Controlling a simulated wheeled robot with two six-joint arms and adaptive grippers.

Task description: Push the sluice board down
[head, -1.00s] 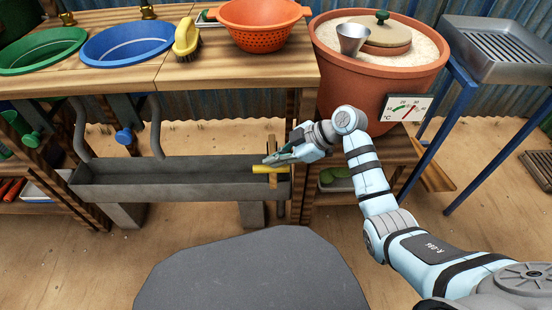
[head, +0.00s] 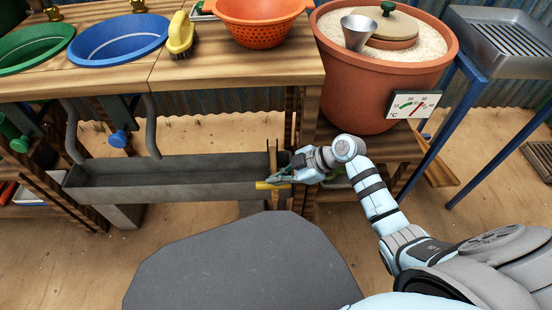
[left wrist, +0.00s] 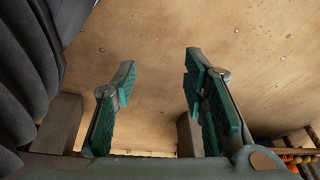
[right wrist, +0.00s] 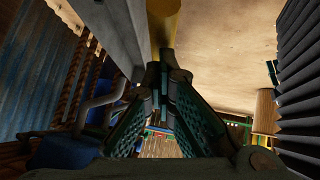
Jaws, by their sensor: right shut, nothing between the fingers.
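The sluice board's yellow handle (head: 266,185) is at the right end of the grey trough (head: 160,180), low by the wooden guide posts (head: 273,150). The board itself is mostly hidden. My right gripper (head: 277,176) is shut and empty, with its fingers just above the handle and seemingly against it. In the right wrist view the closed fingertips (right wrist: 163,76) are close to the yellow handle (right wrist: 163,18); whether they touch cannot be told there. My left gripper (left wrist: 160,80) is open and empty over the sandy floor, outside the head view.
A wooden counter (head: 235,75) with blue (head: 120,35) and green basins, a yellow brush (head: 180,35) and an orange colander (head: 255,20) stands above the trough. A large terracotta pot (head: 370,85) stands to the right. A dark grey surface (head: 245,265) lies in front.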

